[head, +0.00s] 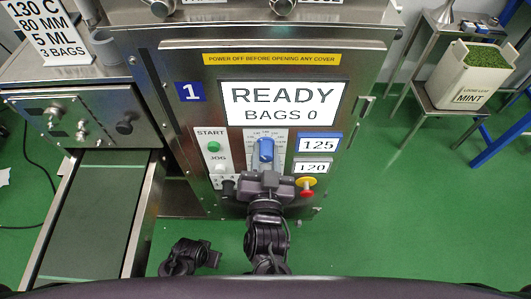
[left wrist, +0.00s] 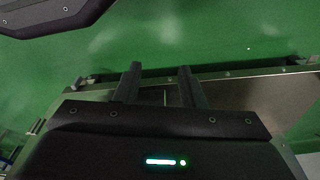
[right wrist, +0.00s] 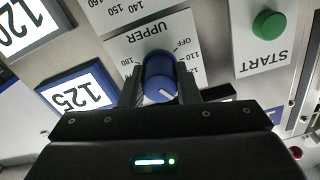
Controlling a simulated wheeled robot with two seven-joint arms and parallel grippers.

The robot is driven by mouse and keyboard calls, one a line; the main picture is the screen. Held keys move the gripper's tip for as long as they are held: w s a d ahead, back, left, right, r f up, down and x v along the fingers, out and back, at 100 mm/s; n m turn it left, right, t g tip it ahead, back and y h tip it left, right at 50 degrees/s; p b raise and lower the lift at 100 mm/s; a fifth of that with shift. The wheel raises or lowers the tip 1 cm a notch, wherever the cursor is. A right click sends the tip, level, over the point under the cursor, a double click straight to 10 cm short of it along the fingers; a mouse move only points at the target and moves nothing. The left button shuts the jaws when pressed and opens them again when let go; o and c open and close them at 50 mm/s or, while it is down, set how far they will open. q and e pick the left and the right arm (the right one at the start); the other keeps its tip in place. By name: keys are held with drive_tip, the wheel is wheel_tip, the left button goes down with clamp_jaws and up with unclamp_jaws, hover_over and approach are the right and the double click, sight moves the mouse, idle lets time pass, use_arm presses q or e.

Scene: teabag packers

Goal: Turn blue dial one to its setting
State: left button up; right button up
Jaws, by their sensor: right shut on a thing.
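The blue dial (head: 266,148) sits on the front panel of machine 1, on a white scale plate. In the right wrist view the dial (right wrist: 159,72) stands between my right gripper's fingers (right wrist: 160,92), which are shut on it. The plate reads UPPER, upside down there, and the dial's white mark points down and to the right. In the head view my right gripper (head: 266,178) reaches up to the dial from below. A blue-framed readout (head: 318,142) beside it shows 125. My left gripper (left wrist: 158,80) is open and empty, its fingers apart.
A card (head: 48,25) at top left reads 130 C, 80 MM, 5 ML, 3 BAGS. The screen (head: 268,105) reads READY, BAGS 0. A second readout (head: 313,167) shows 120. The green START button (head: 213,146) and red stop button (head: 306,187) flank the dial.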

drive_tip(key=o, duration=1)
use_arm(q)
drive_tip(key=shift+s+a+f, duration=0.15)
drive_tip(key=shift+s+f, duration=0.1)
drive_tip(key=shift+f, duration=0.25)
use_arm(e)
drive_tip(key=s, duration=0.8)
use_arm(q)
drive_tip(key=shift+w, duration=0.1)
use_arm(e)
drive_tip(key=shift+w, duration=0.1)
